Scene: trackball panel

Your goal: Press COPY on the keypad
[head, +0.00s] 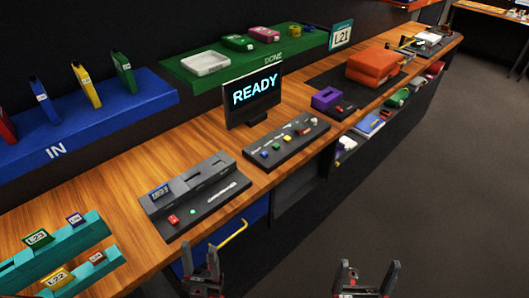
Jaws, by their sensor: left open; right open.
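A dark keypad panel (287,141) with several coloured buttons lies on the wooden bench in front of the screen. Its button labels are too small to read, so I cannot tell which one is COPY. The screen (253,98) reads READY. My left gripper (201,262) is open and empty at the bottom of the view, in front of the bench edge. My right gripper (367,271) is open and empty at the bottom right, over the floor side. Both are well apart from the keypad.
A grey slotted device (190,186) with red and green buttons stands left of the keypad. A blue IN shelf (110,125) and a green DONE shelf (200,75) are behind. A teal rack (75,247) is front left. A yellow handle (233,234) sticks out below the bench edge.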

